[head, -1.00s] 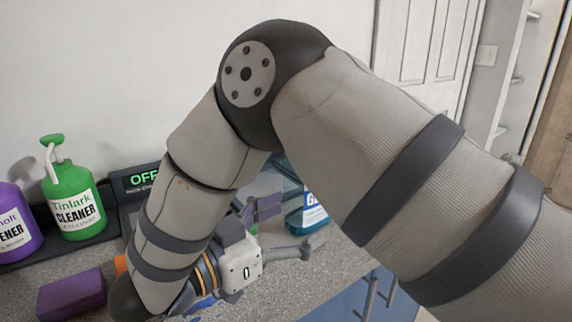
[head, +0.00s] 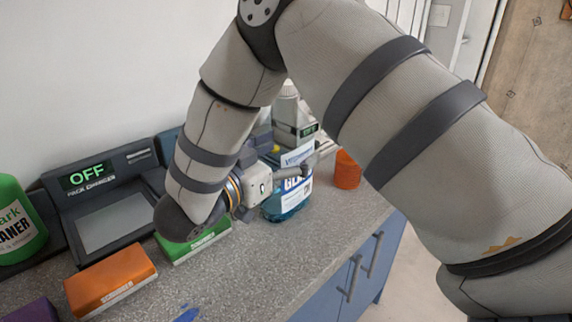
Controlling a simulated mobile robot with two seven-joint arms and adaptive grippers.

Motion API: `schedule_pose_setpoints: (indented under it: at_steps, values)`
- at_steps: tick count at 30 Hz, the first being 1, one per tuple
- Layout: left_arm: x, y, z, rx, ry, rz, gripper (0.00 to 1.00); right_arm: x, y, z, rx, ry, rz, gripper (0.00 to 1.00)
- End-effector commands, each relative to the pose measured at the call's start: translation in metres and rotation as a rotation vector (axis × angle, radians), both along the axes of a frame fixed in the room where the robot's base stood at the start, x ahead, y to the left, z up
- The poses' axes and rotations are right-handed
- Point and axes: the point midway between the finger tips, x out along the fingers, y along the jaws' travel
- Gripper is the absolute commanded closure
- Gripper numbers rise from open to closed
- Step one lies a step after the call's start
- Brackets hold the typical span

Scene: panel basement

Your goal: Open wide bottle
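A wide bottle of blue liquid (head: 288,203) with a white and blue label stands upright on the counter, right of centre. Its top is partly hidden behind my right gripper. My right arm comes in from the right and bends down over the counter. My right gripper (head: 290,152) is at the upper part of the bottle, with one finger crossing in front of the label. Its fingers look spread apart; I cannot tell whether they touch the bottle. My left gripper is not in view.
On the counter (head: 235,265) are an orange block (head: 110,281), a green block (head: 195,243), a dark pack charger reading OFF (head: 100,205) and a green cleaner bottle (head: 15,225). An orange container (head: 347,170) stands right of the blue bottle. The front counter is mostly clear.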

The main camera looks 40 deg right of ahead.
Motion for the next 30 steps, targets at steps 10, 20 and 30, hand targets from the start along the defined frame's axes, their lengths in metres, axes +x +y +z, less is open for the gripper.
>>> schedule_pose_setpoints:
  at_steps: [10, 20, 30]
  values:
    - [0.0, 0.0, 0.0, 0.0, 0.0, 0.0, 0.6, 0.0, 0.0, 0.0, 0.0, -0.001, 0.001, 0.59]
    - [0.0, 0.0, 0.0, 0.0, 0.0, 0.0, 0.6, 0.0, 0.0, 0.001, -0.001, -0.002, 0.001, 0.81]
    - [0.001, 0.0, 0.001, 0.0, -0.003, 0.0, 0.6, -0.016, -0.005, 0.053, -0.001, -0.005, 0.0, 0.81]
